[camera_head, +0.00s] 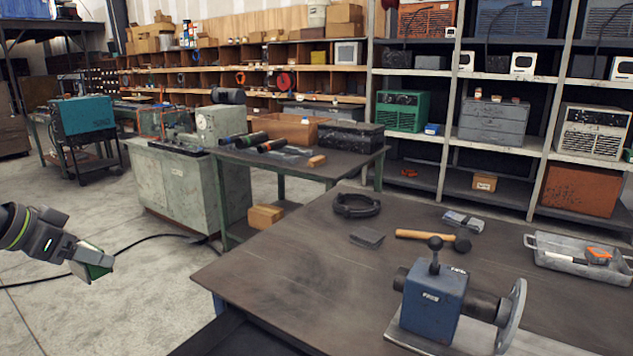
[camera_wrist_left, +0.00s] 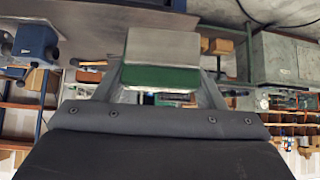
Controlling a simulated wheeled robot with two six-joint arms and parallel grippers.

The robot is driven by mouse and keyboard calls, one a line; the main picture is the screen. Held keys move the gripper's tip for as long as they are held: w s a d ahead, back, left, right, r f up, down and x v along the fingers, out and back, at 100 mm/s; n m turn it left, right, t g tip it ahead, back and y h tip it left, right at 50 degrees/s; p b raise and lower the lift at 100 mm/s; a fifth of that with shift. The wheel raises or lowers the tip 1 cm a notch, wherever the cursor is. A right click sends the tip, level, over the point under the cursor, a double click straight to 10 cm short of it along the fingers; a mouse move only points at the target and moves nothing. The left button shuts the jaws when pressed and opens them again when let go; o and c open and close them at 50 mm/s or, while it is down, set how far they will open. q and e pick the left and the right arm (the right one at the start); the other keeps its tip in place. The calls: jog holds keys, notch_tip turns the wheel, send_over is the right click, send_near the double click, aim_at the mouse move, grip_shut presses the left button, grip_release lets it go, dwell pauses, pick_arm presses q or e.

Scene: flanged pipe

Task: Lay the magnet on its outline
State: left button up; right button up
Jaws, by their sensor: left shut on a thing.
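My left gripper (camera_head: 88,262) is at the left of the head view, out over the floor and well apart from the near workbench. It is shut on the magnet (camera_head: 101,270), a block that shows green and dark. In the left wrist view the magnet (camera_wrist_left: 162,48) shows a grey face and a green side between the two fingers (camera_wrist_left: 160,85). The magnet's outline cannot be made out in either view. My right gripper is not in view.
The near workbench (camera_head: 290,270) bears a blue vise-like fixture (camera_head: 433,300) with a flanged pipe, a hammer (camera_head: 420,235), a black ring (camera_head: 356,205), a dark grey block (camera_head: 367,238) and a grey tray (camera_head: 560,262). Its left front part is bare.

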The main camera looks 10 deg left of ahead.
pick_arm(q)
jog(key=s+d+f+m+g+h, duration=0.1)
jog(key=s+d+f+m+h, duration=0.15)
jog(key=d+f, duration=0.9)
jog(key=s+d+f+m+g, duration=0.1)
jog(key=s+d+f+m, duration=0.1)
jog(key=d, duration=0.4)
jog(key=s+d+f+m+g+h, duration=0.1)
jog(key=s+d+f, duration=0.4)
jog(key=d, duration=0.1)
jog(key=shift+d+f+m, duration=0.15)
jog(key=shift+f+m, duration=0.15)
jog(key=shift+m, duration=0.05)
